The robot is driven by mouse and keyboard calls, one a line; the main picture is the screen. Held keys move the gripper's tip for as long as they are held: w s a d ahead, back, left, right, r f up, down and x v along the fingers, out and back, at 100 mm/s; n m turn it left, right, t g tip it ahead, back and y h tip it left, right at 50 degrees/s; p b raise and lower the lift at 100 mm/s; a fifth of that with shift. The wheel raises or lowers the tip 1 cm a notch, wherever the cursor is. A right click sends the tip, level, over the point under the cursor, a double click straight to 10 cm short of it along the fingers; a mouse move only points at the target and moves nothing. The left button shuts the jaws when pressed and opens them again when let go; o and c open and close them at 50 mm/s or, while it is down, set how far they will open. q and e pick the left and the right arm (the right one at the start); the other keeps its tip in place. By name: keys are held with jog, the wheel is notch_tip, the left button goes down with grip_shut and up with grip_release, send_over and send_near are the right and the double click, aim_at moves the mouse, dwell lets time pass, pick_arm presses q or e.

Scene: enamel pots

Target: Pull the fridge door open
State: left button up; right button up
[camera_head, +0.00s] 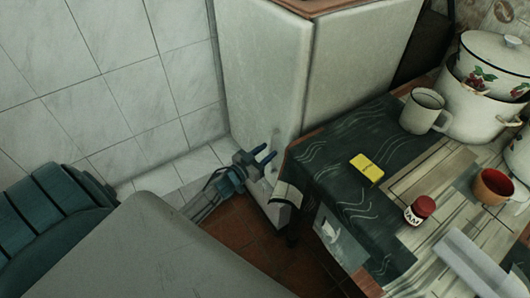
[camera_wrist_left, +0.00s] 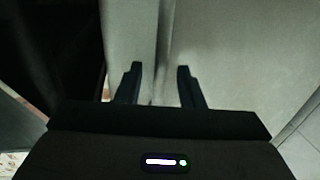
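The fridge (camera_head: 262,75) is a tall pale, worn box against the tiled wall in the head view; two faces meet at a vertical edge. I cannot make out a handle or a door gap. My left gripper (camera_head: 269,153) is low at the fridge's left face, near the table corner. In the left wrist view, the left gripper (camera_wrist_left: 158,82) has its two dark fingers apart, with pale fridge surfaces (camera_wrist_left: 235,55) ahead and a vertical edge or seam between the fingertips. Contact cannot be told. My right gripper is not in view.
A table with a dark patterned cloth (camera_head: 335,150) stands close right of the gripper. It holds a yellow box (camera_head: 367,168), a red-lidded jar (camera_head: 420,210), a white mug (camera_head: 424,112), an orange cup (camera_head: 493,187) and pots (camera_head: 482,108). The tiled wall (camera_head: 115,85) is left.

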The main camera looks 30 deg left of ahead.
pick_arm(q)
grip_shut()
